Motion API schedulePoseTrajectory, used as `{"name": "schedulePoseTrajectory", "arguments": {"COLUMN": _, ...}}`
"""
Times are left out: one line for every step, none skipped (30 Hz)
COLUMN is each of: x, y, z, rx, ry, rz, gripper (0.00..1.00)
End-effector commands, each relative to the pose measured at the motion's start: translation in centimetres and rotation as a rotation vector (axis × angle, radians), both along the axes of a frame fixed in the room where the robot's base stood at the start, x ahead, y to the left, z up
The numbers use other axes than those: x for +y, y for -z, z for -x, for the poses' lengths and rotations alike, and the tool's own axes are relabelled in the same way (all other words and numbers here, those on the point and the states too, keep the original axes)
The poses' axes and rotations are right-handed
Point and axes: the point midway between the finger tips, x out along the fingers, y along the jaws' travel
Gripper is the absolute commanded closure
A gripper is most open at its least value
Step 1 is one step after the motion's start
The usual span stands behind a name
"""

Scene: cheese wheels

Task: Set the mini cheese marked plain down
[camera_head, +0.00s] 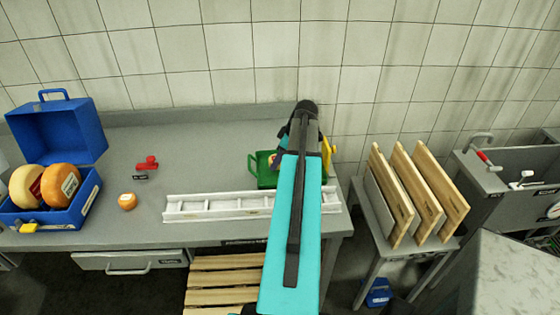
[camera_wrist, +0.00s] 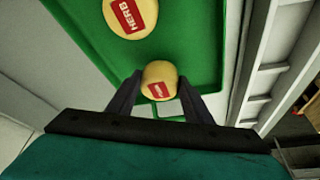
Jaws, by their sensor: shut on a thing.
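In the wrist view my gripper (camera_wrist: 159,92) is shut on a small pale yellow cheese (camera_wrist: 159,73) with a red label; its lettering is too small to read. The held cheese is over the green tray (camera_wrist: 85,30); I cannot tell whether it touches the tray floor. A second yellow cheese, its red label reading HERB (camera_wrist: 130,14), is in the tray just beyond. In the head view the green tray (camera_head: 262,179) is at the right end of the bench, and my arm hides the gripper and the held cheese.
A white slotted rack (camera_head: 235,204) lies along the bench front beside the tray. An orange mini cheese (camera_head: 128,201), a red object (camera_head: 148,163) and an open blue case (camera_head: 75,215) with two cheese wheels stand left. Wooden boards (camera_head: 415,190) stand right. The bench's back middle is clear.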

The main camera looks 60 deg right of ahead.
Motion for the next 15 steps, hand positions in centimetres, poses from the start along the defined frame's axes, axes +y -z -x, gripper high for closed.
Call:
{"name": "schedulePoseTrajectory", "arguments": {"x": 0.0, "y": 0.4, "z": 0.0, "rx": 0.0, "ry": 0.0, "rz": -0.002, "gripper": 0.82}}
{"name": "schedulePoseTrajectory", "arguments": {"x": 0.0, "y": 0.6, "z": 0.0, "rx": 0.0, "ry": 0.0, "rz": -0.002, "gripper": 0.82}}
{"name": "schedulePoseTrajectory", "arguments": {"x": 0.0, "y": 1.0, "z": 0.0, "rx": 0.0, "ry": 0.0, "rz": -0.002, "gripper": 0.82}}
{"name": "schedulePoseTrajectory", "arguments": {"x": 0.0, "y": 1.2, "z": 0.0, "rx": 0.0, "ry": 0.0, "rz": -0.001, "gripper": 0.82}}
{"name": "schedulePoseTrajectory", "arguments": {"x": 0.0, "y": 1.4, "z": 0.0, "rx": 0.0, "ry": 0.0, "rz": -0.001, "gripper": 0.82}}
{"name": "schedulePoseTrajectory", "arguments": {"x": 0.0, "y": 1.6, "z": 0.0, "rx": 0.0, "ry": 0.0, "rz": -0.001, "gripper": 0.82}}
{"name": "schedulePoseTrajectory", "arguments": {"x": 0.0, "y": 1.7, "z": 0.0, "rx": 0.0, "ry": 0.0, "rz": -0.001, "gripper": 0.82}}
{"name": "schedulePoseTrajectory", "arguments": {"x": 0.0, "y": 1.8, "z": 0.0, "rx": 0.0, "ry": -0.001, "rz": -0.001, "gripper": 0.82}}
{"name": "schedulePoseTrajectory", "arguments": {"x": 0.0, "y": 1.9, "z": 0.0, "rx": 0.0, "ry": -0.001, "rz": 0.0, "gripper": 0.82}}
{"name": "schedulePoseTrajectory", "arguments": {"x": 0.0, "y": 1.9, "z": 0.0, "rx": 0.0, "ry": -0.001, "rz": 0.0, "gripper": 0.82}}
{"name": "schedulePoseTrajectory", "arguments": {"x": 0.0, "y": 1.9, "z": 0.0, "rx": 0.0, "ry": -0.001, "rz": 0.0, "gripper": 0.82}}
{"name": "schedulePoseTrajectory", "arguments": {"x": 0.0, "y": 1.9, "z": 0.0, "rx": 0.0, "ry": -0.001, "rz": 0.0, "gripper": 0.82}}
{"name": "schedulePoseTrajectory", "arguments": {"x": 0.0, "y": 1.9, "z": 0.0, "rx": 0.0, "ry": -0.001, "rz": 0.0, "gripper": 0.82}}
{"name": "schedulePoseTrajectory", "arguments": {"x": 0.0, "y": 1.9, "z": 0.0, "rx": 0.0, "ry": -0.001, "rz": 0.0, "gripper": 0.82}}
{"name": "schedulePoseTrajectory", "arguments": {"x": 0.0, "y": 1.9, "z": 0.0, "rx": 0.0, "ry": -0.001, "rz": 0.0, "gripper": 0.82}}
